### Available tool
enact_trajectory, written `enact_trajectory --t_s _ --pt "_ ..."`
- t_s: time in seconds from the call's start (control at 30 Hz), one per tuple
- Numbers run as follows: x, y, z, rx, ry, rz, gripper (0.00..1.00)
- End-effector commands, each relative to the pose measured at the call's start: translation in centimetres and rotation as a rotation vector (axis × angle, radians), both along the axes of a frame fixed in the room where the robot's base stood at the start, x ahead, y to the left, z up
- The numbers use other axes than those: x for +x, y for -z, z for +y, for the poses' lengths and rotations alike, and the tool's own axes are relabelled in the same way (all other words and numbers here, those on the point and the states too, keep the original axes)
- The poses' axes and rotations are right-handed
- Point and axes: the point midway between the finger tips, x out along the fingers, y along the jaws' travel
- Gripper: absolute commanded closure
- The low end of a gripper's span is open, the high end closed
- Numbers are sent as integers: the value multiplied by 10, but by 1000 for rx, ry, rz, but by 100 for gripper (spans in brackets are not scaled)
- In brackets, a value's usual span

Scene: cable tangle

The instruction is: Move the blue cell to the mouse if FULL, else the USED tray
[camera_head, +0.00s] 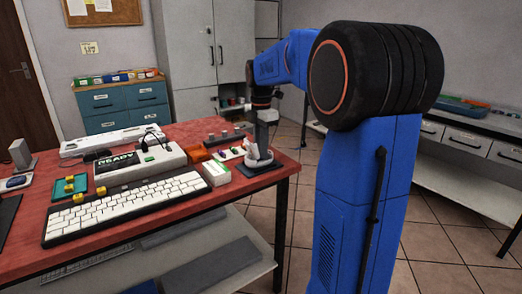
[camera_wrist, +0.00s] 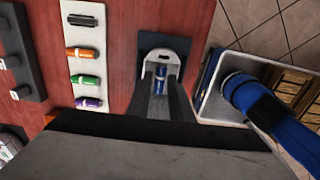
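The blue cell (camera_wrist: 162,74) shows in the wrist view, in a white holder (camera_wrist: 163,56) on a dark mat (camera_wrist: 150,41). In the head view the white holder (camera_head: 258,157) stands near the table's right edge; the cell cannot be made out there. My gripper (camera_wrist: 164,82) reaches down over the holder, with one finger on each side of the cell; it looks open, with gaps beside the cell. A device (camera_head: 139,163) reads READY in the head view. A dark mouse (camera_head: 16,183) lies at the far left. I cannot tell which thing is the USED tray.
A white keyboard (camera_head: 125,204), yellow blocks (camera_head: 70,184) and a small white-green box (camera_head: 217,173) occupy the red table (camera_head: 206,133). The table's right edge is close to the mat.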

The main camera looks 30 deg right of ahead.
Motion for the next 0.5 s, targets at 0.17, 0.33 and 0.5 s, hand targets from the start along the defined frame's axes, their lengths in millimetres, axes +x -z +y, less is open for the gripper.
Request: enact_trajectory --t_s 0.17,0.33,0.5 --pt "0 -6 0 0 0 1 80" --pt "0 -11 0 0 0 1 80" --pt "0 -17 0 0 0 0 80"
